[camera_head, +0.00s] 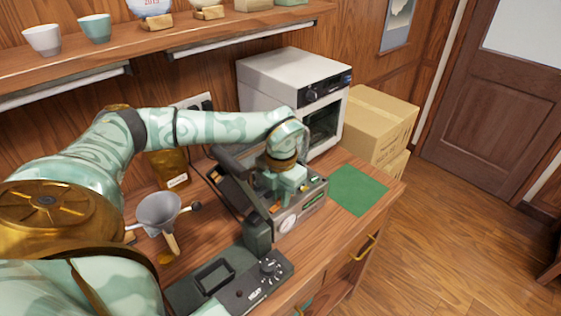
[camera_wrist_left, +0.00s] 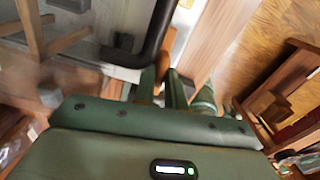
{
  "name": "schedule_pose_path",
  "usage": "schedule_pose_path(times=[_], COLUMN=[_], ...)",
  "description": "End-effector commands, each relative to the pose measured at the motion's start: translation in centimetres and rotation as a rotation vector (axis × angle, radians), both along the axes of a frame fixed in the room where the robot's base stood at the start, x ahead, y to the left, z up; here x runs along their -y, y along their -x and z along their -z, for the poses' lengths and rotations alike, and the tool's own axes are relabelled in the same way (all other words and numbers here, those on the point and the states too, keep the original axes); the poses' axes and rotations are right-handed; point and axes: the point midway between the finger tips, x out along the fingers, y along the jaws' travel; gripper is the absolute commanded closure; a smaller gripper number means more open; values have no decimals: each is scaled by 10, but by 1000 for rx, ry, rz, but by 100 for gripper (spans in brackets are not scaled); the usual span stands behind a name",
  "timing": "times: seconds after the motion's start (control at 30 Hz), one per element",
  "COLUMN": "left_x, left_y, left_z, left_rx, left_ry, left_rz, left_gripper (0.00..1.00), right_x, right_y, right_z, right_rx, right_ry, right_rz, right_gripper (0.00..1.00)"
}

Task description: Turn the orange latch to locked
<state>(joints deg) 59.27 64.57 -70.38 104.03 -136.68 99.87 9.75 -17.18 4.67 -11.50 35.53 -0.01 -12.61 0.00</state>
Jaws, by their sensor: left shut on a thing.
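The machine (camera_head: 287,222) is a dark green and grey box with a round gauge and a raised dark handle, standing on the wooden counter. A small orange part, likely the latch (camera_head: 275,208), shows at the left gripper. My left gripper (camera_head: 284,201) reaches down onto the machine's top from the left. In the left wrist view an orange piece (camera_wrist_left: 160,88) sits between the two green fingers, and the gripper is shut on it. The fingers and hand hide most of the latch, so I cannot tell which way it points. My right gripper is not in view.
A white oven (camera_head: 290,75) stands behind the machine, with cardboard boxes (camera_head: 378,125) to its right. A green mat (camera_head: 357,190) lies bare right of the machine. A grey funnel (camera_head: 158,210) and a dark scale (camera_head: 215,278) stand left and in front. A shelf (camera_head: 160,50) runs above.

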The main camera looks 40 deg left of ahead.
Motion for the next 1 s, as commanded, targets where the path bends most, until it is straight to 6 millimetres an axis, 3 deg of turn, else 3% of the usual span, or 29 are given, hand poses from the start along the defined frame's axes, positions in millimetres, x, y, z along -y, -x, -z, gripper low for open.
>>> schedule_pose_path(times=[1.0], left_x=[5], left_y=[-3], left_z=[-2], left_rx=[0], left_ry=[1], left_rz=[-938], left_gripper=[100], right_x=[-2], right_y=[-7], right_z=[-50], right_rx=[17], right_ry=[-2], right_rz=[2], right_gripper=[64])
